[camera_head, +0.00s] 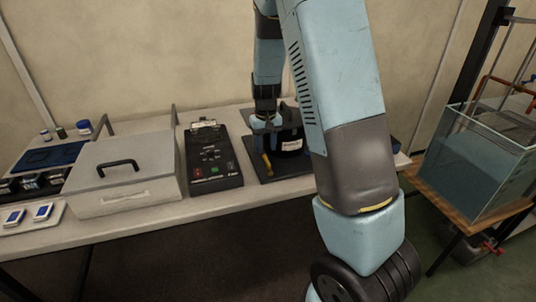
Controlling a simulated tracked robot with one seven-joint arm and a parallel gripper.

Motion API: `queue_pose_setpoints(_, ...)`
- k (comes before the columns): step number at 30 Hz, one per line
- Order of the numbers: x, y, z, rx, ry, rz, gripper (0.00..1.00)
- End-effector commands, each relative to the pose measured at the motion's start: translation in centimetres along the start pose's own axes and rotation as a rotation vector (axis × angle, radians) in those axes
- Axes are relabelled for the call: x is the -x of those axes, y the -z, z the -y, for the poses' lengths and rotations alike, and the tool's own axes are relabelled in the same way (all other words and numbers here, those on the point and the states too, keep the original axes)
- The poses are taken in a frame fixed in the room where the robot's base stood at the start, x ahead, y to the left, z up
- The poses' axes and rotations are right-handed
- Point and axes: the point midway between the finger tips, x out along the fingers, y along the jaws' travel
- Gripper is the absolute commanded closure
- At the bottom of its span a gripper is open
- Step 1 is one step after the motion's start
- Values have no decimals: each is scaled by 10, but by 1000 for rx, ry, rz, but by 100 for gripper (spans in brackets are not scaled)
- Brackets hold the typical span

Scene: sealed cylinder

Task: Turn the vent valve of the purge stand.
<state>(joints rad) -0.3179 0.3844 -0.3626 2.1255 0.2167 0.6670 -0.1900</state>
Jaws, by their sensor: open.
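The purge stand appears to be the black stand (252,158) on the bench, right of centre. A dark cylinder (291,146) with a white label stands on it, its right side partly hidden by my arm. A small yellow piece (267,166), perhaps the vent valve's handle, sticks up at the stand's left front. My gripper (266,127) is open and points down at the top left of the cylinder, above the yellow piece. The fingertips are small here, and I cannot tell whether they touch anything.
A black device (212,170) with coloured buttons sits left of the stand. Further left is a grey lidded box (122,172) with a black handle. A water tank (485,165) stands on a wooden table at right. The bench's front strip is clear.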

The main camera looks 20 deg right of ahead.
Motion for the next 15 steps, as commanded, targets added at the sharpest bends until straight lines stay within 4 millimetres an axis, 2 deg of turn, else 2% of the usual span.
queue_pose_setpoints(3,-19,0,0,-1,-1,3,58)
queue_pose_setpoints(6,-30,0,0,1,0,1,58)
queue_pose_setpoints(15,-43,0,0,1,0,-1,58)
